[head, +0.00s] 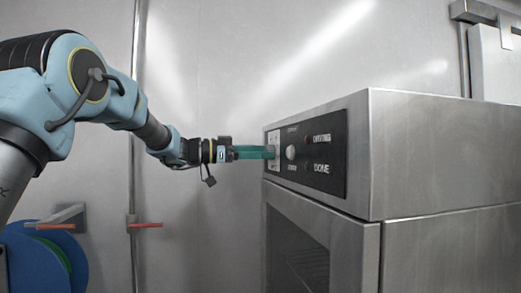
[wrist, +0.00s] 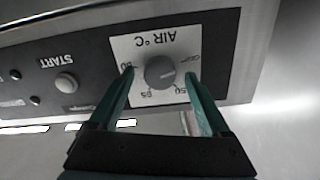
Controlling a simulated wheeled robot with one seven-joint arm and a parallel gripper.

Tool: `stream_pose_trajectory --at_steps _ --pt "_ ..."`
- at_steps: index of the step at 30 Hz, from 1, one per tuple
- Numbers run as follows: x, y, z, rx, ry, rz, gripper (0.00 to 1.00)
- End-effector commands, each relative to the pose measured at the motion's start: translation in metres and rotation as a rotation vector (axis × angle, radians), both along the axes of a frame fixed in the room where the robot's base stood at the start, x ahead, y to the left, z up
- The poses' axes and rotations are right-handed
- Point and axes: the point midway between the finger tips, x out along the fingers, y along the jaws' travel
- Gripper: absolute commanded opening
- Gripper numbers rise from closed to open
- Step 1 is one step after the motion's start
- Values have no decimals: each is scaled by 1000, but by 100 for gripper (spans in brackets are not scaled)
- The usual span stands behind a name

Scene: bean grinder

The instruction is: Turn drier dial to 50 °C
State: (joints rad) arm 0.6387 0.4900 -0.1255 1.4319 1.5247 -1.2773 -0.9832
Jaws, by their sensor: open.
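The drier dial (wrist: 160,72) is a round grey knob on a white square plate marked AIR °C, upside down in the wrist view. Printed marks ring it; a 50 mark (wrist: 180,90) seems to be at its lower right, partly beside a finger. I cannot clearly tell where the dial points. My gripper (wrist: 158,76) has green fingers, open, one on each side of the dial with visible gaps. In the head view my gripper (head: 271,152) reaches the left end of the drier's panel and hides the dial. The steel drier (head: 430,150) stands at the right.
A round START button (wrist: 66,82) sits beside the dial plate, and the panel (head: 325,165) carries DONE lettering and small lamps. The drier's windowed door (head: 300,255) is below. A blue reel (head: 40,262) is at lower left, near a vertical wall pipe (head: 135,200).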

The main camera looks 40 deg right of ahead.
Motion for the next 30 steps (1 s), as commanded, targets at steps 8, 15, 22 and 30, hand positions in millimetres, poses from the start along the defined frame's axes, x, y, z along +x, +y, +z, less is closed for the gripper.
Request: stream_pose_trajectory --at_steps 8,15,22,30 --pt "0 0 0 0 0 0 77" --pt "0 0 0 -1 0 0 50" --pt "0 0 0 -1 0 0 24" --pt "0 0 0 -1 0 0 0"
